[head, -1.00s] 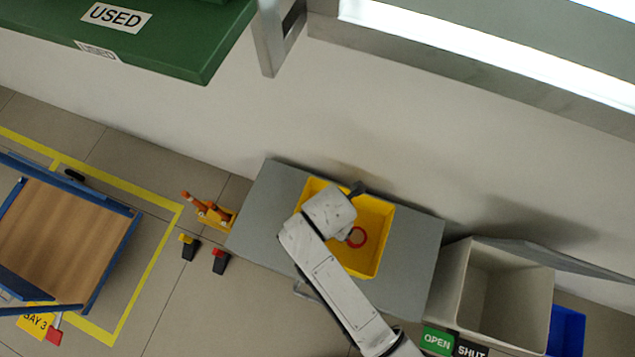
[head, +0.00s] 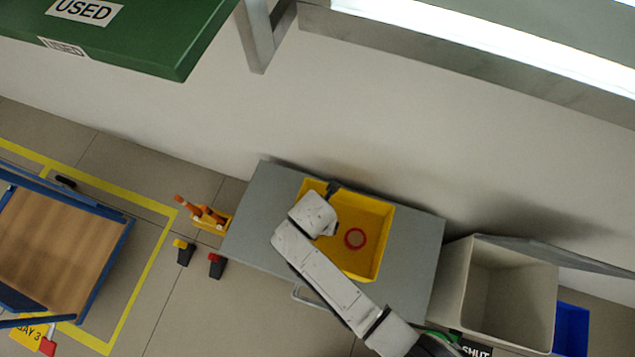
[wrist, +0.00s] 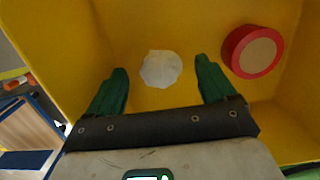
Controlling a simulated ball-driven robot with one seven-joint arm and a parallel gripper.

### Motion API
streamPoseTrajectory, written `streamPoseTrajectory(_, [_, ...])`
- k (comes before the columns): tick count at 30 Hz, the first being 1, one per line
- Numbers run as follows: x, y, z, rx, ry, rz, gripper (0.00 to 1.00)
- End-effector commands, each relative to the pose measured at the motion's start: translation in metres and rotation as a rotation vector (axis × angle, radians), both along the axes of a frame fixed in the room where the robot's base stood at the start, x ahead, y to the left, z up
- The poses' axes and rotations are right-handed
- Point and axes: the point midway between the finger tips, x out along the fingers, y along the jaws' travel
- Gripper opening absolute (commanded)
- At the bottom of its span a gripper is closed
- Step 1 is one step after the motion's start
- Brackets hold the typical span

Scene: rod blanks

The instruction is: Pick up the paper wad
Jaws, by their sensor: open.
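The paper wad (wrist: 161,69) is a small white crumpled lump on the floor of the yellow bin, seen in the wrist view. My gripper (wrist: 160,75) is open, its two green fingers apart, with the wad showing between and just beyond the fingertips. Nothing is held. In the head view my arm reaches over the yellow bin (head: 373,264) and hides the wad.
A red-rimmed round roll (wrist: 253,52) lies in the bin to the right of the wad; it also shows in the head view (head: 355,238). The bin's walls rise around my gripper. The grey top (head: 251,218) around the bin is clear. A beige open box (head: 507,290) stands to the right.

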Motion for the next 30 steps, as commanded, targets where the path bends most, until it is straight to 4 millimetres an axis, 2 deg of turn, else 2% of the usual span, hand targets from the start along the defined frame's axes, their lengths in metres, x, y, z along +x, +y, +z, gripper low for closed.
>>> streamPoseTrajectory(3, [0.0008,-0.0005,-0.0117,0.0,0.001,0.001,0.84])
streamPoseTrajectory(11, [0.001,-0.0005,-0.0129,0.001,0.001,0.0,0.84])
streamPoseTrajectory(27, [0.0008,-0.0005,-0.0128,0.0,0.001,0.0,0.33])
streamPoseTrajectory(30, [0.0009,-0.0006,-0.0128,0.0,0.001,0.0,0.28])
